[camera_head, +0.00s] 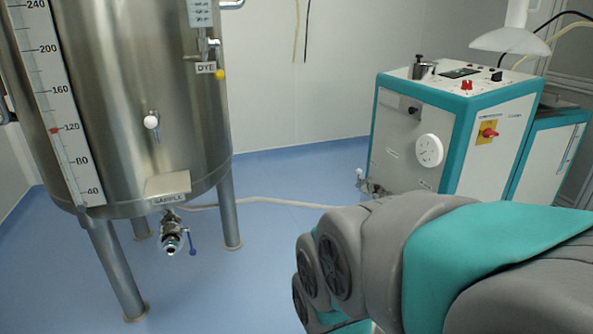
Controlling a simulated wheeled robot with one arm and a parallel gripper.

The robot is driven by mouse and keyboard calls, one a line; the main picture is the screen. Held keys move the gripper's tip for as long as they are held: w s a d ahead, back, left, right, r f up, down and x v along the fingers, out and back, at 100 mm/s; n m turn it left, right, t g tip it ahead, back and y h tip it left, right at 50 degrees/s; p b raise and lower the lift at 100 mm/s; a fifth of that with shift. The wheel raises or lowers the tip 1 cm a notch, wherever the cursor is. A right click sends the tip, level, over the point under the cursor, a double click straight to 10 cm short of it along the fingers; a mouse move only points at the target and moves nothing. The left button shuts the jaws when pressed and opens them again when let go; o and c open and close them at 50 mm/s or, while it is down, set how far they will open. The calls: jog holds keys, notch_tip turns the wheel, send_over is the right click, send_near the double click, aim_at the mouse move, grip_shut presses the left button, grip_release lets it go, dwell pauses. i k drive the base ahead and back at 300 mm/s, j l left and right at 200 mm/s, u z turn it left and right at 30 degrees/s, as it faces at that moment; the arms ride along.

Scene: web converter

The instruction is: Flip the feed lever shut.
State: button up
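No lever with a readable "feed" label shows in this view. A steel tank (110,110) on legs stands at the left. Under it is an outlet valve (172,240) with a small blue lever (192,245) hanging down. Higher up is a tap marked DYE (206,50) with a yellow tip. A teal and white machine (455,115) stands at the right. A small dark-topped metal fitting (420,67) and a red knob (466,85) are on its top. My grey and teal arm fills the lower right; my gripper is not in view.
A hose (265,202) runs along the blue floor (230,285) from the tank toward the machine. A SAMPLE shelf (167,187) juts from the tank. A white hood (510,38) hangs above the machine. Floor between tank and machine is mostly clear.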

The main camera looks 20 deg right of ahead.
aim_at(358, 172)
jog(key=i+z, duration=0.3)
jog(key=i, duration=0.15)
jog(key=i+j+z, duration=0.25)
jog(key=i, duration=0.15)
jog(key=i+j+z, duration=0.15)
jog(key=i+z, duration=0.15)
jog(key=i+j+z, duration=0.25)
jog(key=i, duration=0.25)
jog(key=j, duration=0.1)
